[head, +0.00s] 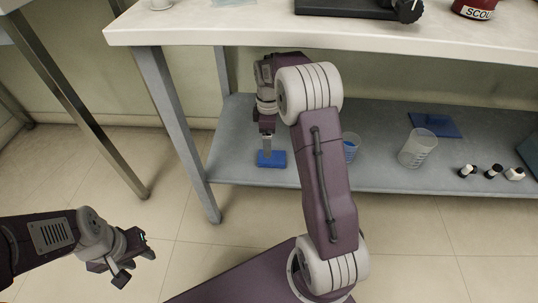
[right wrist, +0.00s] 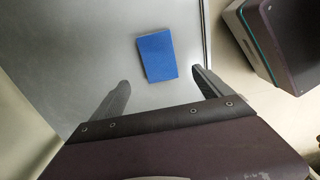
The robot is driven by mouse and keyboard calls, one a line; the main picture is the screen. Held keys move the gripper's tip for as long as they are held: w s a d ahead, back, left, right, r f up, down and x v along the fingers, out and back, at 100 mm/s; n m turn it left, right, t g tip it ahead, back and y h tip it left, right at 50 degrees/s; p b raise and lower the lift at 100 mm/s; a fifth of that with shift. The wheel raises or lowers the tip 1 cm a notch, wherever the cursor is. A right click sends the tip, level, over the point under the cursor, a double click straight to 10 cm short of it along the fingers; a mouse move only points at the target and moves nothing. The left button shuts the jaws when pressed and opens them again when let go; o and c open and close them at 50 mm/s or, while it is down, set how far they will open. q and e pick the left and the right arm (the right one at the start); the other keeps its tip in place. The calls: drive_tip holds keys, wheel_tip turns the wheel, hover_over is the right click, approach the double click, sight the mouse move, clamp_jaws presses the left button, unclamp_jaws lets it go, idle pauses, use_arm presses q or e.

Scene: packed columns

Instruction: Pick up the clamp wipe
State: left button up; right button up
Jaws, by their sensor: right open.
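A small blue rectangular pad (head: 271,159), which looks like the clamp wipe, lies flat on the lower grey shelf near its left end. In the right wrist view the blue pad (right wrist: 157,58) lies beyond and between the two fingers, with bare shelf around it. My right gripper (right wrist: 161,78) is open and empty, pointing down at the pad. In the head view the right gripper (head: 267,140) is just above the pad, and its arm hides part of the shelf. My left gripper (head: 137,264) is open and empty over the floor at lower left.
The white tabletop (head: 240,32) overhangs the lower shelf (head: 227,171). A table leg (head: 180,130) stands left of the pad. A beaker (head: 351,147) with something blue, a clear beaker (head: 417,148), a dark blue sheet (head: 435,124) and small bottles (head: 492,171) stand farther right.

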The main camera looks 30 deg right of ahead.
wheel_tip(320, 180, down, 9)
drive_tip(key=b, duration=0.7)
drive_tip(key=shift+f, duration=0.1)
drive_tip(key=shift+r, duration=0.25)
drive_tip(key=c, duration=1.4)
drive_tip(key=shift+c, duration=0.2)
drive_tip(key=shift+r+p, duration=0.25)
drive_tip(key=shift+p, duration=0.05)
drive_tip(key=r+p, duration=0.2)
drive_tip(key=p, duration=0.1)
drive_tip(key=r+p, duration=0.1)
drive_tip(key=shift+s+a+r, duration=0.25)
drive_tip(key=shift+s+r, duration=0.1)
drive_tip(key=shift+s, duration=0.05)
drive_tip(key=s+a+p, duration=0.3)
drive_tip(key=s+a, duration=0.1)
drive_tip(key=s, duration=0.3)
drive_tip(key=s+a+p, duration=0.4)
drive_tip(key=s+a, duration=0.1)
drive_tip(key=s, duration=0.2)
drive_tip(key=shift+s+f+p, duration=0.3)
drive_tip(key=shift+f, duration=0.05)
